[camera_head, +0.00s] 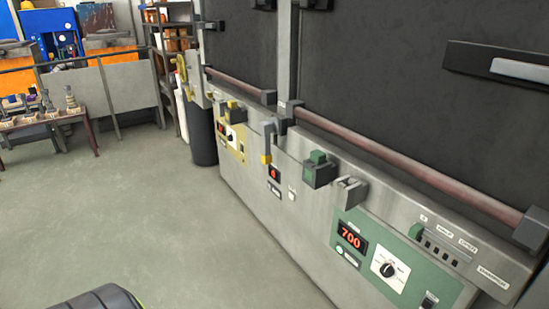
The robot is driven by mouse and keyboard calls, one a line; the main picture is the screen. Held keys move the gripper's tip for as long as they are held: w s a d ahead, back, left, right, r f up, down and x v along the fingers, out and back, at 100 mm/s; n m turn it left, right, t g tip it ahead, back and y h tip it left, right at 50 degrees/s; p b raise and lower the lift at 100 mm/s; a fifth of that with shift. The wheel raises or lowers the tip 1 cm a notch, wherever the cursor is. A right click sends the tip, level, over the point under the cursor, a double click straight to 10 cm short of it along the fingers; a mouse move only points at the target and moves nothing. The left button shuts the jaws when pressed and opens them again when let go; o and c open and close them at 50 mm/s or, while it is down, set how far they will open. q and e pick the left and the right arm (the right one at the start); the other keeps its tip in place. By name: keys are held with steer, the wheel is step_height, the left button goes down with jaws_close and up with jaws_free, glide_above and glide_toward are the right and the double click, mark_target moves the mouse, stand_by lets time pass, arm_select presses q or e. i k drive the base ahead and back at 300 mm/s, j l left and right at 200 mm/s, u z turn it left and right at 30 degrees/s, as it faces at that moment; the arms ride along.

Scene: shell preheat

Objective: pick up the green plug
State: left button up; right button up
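A green plug (318,172), a dark green block with a raised green top, sits on the front ledge of the large grey oven unit, near the middle of the view. A grey metal bracket or socket (349,191) is just right of it and looks empty. Whether the plug is seated in a socket or just rests there, I cannot tell. Neither of my grippers shows in this view, so nothing is seen touching the plug.
The oven front (300,215) runs diagonally, with a green panel (370,275) reading 700 and a yellow panel (230,140) farther off. A yellow handle (266,158) hangs left of the plug. Brownish bars run above the ledge. Grey floor (140,220) is clear to the left.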

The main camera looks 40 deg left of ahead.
mark_target(317, 156)
steer(key=u, duration=1.05)
